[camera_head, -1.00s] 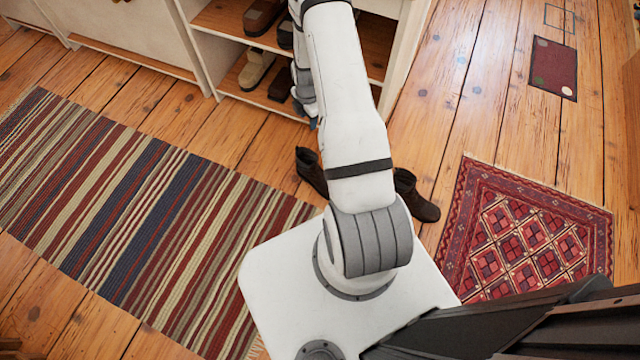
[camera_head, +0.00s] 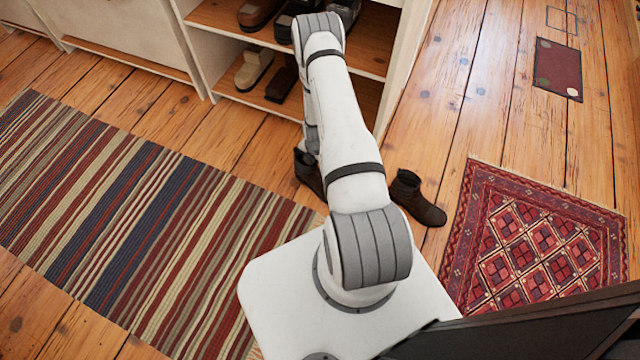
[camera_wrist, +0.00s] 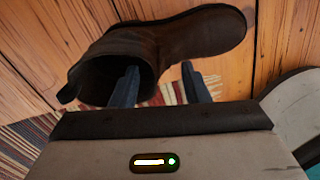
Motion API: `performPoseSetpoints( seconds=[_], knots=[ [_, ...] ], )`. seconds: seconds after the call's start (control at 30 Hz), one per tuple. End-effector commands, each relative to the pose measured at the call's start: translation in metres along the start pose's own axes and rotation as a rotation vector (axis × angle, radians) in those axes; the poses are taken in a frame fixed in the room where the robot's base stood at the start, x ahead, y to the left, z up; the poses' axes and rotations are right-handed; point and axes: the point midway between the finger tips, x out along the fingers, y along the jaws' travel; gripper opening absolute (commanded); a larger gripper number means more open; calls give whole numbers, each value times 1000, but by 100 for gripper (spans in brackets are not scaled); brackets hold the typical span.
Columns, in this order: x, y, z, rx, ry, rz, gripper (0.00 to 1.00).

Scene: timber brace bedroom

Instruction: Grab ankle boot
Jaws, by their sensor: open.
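A dark brown ankle boot (camera_wrist: 195,35) lies across the upper part of the wrist view, with its shaft opening to the left and its toe to the right. My gripper (camera_wrist: 160,69) is open at the boot. The left finger overlaps the shaft opening and the right finger is at the boot's near side. I cannot tell whether either finger touches it. In the head view, one dark boot (camera_head: 307,174) stands left of my arm, partly hidden by it, and another boot (camera_head: 417,198) stands to the right. My gripper is hidden behind my arm there.
A white shelf unit (camera_head: 196,60) with several shoes stands behind the boots. A striped rug (camera_head: 130,220) lies at left and a red patterned rug (camera_head: 530,240) at right.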

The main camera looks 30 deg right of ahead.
Motion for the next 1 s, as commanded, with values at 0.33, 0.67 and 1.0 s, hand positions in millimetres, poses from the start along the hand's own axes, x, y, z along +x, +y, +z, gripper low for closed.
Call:
performPoseSetpoints(
  seconds=[0.33,0.67,1.0],
  knots=[
    [12,0,0,0,0,0,39],
    [12,0,0,0,0,0,12],
    [12,0,0,0,1,-1,0]
  ],
)
